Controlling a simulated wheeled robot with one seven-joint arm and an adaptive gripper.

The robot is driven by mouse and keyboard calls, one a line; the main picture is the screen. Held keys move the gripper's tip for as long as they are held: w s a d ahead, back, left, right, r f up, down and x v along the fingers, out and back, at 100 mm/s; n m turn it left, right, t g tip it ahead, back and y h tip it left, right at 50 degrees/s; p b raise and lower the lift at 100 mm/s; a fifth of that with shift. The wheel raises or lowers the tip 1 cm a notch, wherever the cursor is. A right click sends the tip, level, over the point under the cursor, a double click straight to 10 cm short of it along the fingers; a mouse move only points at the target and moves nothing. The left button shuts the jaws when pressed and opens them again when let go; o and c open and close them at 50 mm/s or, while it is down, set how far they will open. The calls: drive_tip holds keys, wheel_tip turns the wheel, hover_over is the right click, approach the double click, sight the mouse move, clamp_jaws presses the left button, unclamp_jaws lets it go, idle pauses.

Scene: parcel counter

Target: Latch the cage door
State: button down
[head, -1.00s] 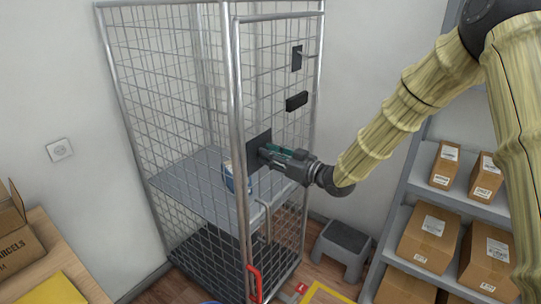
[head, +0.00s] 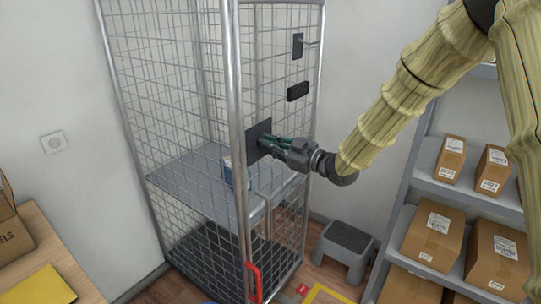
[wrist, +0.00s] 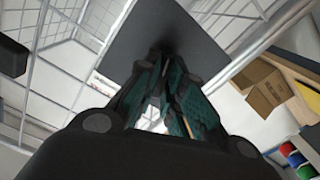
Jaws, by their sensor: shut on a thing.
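The tall wire-mesh cage has a metal-framed mesh door (head: 240,75) facing me. The door looks closed or nearly so; I cannot tell if its edge meets the frame. A dark square latch plate (head: 258,131) sits on the door at mid height, and it fills the upper middle of the wrist view (wrist: 165,22). My gripper (head: 264,143) is shut on the latch piece in front of this plate. In the wrist view the teal-padded fingers (wrist: 170,62) come close together at the plate and hide most of that piece.
A blue-and-white item (head: 236,174) stands on the cage's grey shelf (head: 185,180). A red lever (head: 253,282) is low on the cage. A grey step stool (head: 345,242) and a shelf of parcels (head: 400,195) stand to the right. A wooden table (head: 45,262) is at left.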

drive_tip(key=n+b, duration=0.4)
drive_tip(key=b, duration=0.2)
drive_tip(key=n+b, duration=0.4)
drive_tip(key=b, duration=0.2)
drive_tip(key=n+b, duration=0.5)
drive_tip(key=shift+s+a+f+b, duration=0.1)
drive_tip(key=shift+f+b, duration=0.2)
drive_tip(key=shift+b, duration=0.1)
drive_tip(key=shift+r+n, duration=0.1)
drive_tip(key=shift+n, duration=0.3)
drive_tip(key=c, duration=1.5)
unclamp_jaws()
drive_tip(key=shift+c, duration=0.2)
drive_tip(key=v, duration=1.2)
